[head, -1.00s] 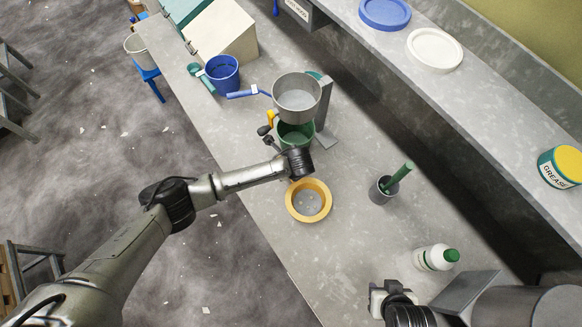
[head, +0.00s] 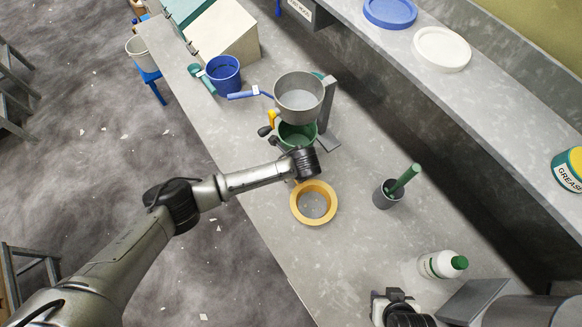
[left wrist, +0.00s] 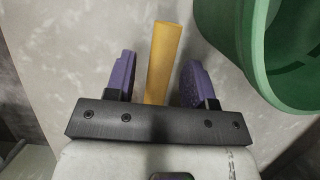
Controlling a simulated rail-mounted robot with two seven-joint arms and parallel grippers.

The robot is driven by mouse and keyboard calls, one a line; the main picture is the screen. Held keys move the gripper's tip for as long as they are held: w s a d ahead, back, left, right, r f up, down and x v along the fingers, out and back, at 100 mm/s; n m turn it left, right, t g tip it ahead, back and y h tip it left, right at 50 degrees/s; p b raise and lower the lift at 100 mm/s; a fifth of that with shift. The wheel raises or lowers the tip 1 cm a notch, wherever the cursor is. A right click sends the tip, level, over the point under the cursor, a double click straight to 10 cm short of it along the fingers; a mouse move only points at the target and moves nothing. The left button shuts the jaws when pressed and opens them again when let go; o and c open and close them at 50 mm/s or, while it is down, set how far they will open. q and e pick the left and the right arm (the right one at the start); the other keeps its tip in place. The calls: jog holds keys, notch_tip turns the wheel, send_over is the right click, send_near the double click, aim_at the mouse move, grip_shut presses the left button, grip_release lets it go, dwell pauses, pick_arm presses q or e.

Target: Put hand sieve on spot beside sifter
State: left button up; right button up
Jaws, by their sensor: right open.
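The hand sieve, a yellow ring (head: 328,213) with a grey middle, rests on the bench just below my left gripper (head: 303,176). A yellow bar, apparently its handle (left wrist: 163,62), runs between the purple fingers of my left gripper (left wrist: 157,85) in the left wrist view. Gaps show on both sides of it, so the jaws look open around it. The sifter (head: 300,97), a grey pan on a stand, is beyond, over a green pail (head: 293,137). The pail also shows in the left wrist view (left wrist: 240,45). My right gripper (head: 388,300) is open and empty at bottom. No marked spot is discernible.
A blue pail (head: 224,82) stands at the far left. A raised shelf (head: 490,110) runs along the back. Bench between sieve and bottle is clear.

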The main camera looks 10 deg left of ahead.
pick_arm(q)
jog(key=shift+s+d+r, duration=0.1)
jog(key=shift+r, duration=0.4)
send_over(313, 206)
jog(key=shift+w+a+r, duration=0.15)
jog(key=shift+w+a, duration=0.3)
jog(key=shift+s+d, duration=0.4)
jog(key=shift+d, duration=0.05)
